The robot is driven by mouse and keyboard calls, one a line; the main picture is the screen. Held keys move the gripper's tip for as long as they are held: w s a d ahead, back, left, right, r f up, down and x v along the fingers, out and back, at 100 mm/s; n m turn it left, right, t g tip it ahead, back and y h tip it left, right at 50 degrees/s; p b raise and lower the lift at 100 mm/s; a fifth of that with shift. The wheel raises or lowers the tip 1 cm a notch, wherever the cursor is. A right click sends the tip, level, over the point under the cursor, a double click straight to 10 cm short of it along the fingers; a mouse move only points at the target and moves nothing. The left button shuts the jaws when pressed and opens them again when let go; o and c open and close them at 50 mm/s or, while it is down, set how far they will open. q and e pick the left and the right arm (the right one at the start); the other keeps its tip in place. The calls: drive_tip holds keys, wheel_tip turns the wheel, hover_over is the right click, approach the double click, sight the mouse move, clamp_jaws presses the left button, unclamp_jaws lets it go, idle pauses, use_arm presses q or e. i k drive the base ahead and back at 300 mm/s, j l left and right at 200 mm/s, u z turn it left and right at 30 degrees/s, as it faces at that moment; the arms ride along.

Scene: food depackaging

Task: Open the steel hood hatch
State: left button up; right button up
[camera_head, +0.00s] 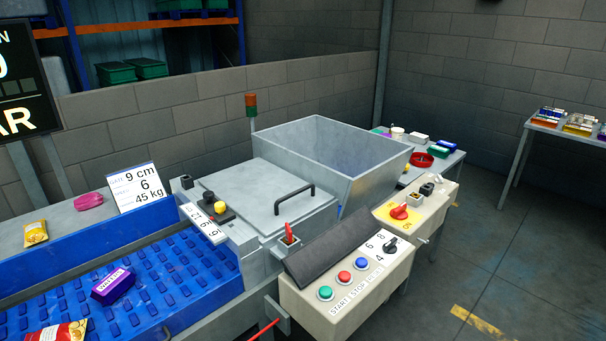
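The steel hood hatch (255,192) is a flat grey lid on the machine in the middle of the head view. It lies shut, with a black bar handle (294,197) standing up near its right side. The hatch sits just in front of a large open steel hopper (374,180). Neither of my grippers shows in the head view.
A control box (345,300) with coloured buttons and a dark sloped cover (327,247) stands in front right of the hatch. A red lever (288,232) rises close by. A blue conveyor (160,282) with packages runs on the left. Floor at right is open.

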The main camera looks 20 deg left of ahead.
sight(267, 196)
drive_tip(key=i+l, duration=0.35)
drive_tip(key=i, duration=0.15)
drive_tip(key=i+l, duration=0.35)
drive_tip(key=i, duration=0.2)
